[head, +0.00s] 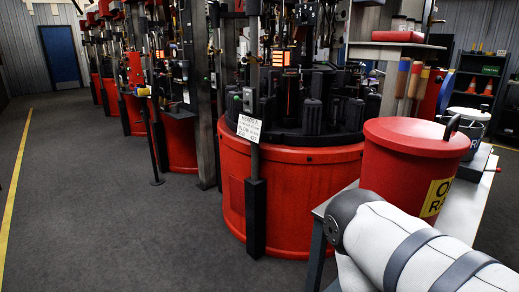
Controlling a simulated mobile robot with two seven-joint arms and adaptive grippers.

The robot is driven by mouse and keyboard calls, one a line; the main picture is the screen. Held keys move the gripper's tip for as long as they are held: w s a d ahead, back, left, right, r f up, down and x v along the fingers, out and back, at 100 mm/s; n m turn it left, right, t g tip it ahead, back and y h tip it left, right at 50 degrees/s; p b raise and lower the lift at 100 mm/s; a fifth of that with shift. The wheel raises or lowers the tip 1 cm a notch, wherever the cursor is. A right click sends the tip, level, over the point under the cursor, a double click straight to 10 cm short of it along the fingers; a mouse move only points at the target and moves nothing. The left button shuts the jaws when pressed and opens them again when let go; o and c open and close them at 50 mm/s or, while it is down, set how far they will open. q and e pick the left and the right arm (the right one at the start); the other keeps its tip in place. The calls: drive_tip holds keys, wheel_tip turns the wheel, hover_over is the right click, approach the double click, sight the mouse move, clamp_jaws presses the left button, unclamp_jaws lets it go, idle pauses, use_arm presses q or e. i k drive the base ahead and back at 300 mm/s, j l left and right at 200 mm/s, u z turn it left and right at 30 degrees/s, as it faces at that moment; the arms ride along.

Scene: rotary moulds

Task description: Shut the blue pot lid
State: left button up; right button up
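I cannot make out a blue pot or a blue lid in the head view. A red round bin (390,168) with a yellow label stands on a pale bench at the right, its red lid (415,136) lying flat on top with a dark handle. Behind it is a small pale container (472,125) with a dark rim and handle; whether its lid is shut is unclear. My white arm covers the bottom right corner, in front of the bin. Neither of my grippers shows.
A large red rotary machine (295,195) fills the middle, with a sign on a post (249,128). More red machines recede to the left. Grey floor (110,215) with a yellow line is clear at left. Dark shelves with orange cones (487,88) stand at right.

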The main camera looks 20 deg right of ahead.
sight(447, 89)
drive_tip(key=i+j+z, duration=0.15)
drive_tip(key=z, duration=0.3)
drive_tip(key=i+j+z, duration=0.25)
drive_tip(key=z, duration=0.25)
drive_tip(key=i+j+z, duration=0.1)
drive_tip(key=j+z, duration=0.15)
drive_tip(key=z, duration=0.2)
drive_tip(key=i+j+z, duration=0.1)
drive_tip(key=j+z, duration=0.25)
drive_tip(key=z, duration=0.15)
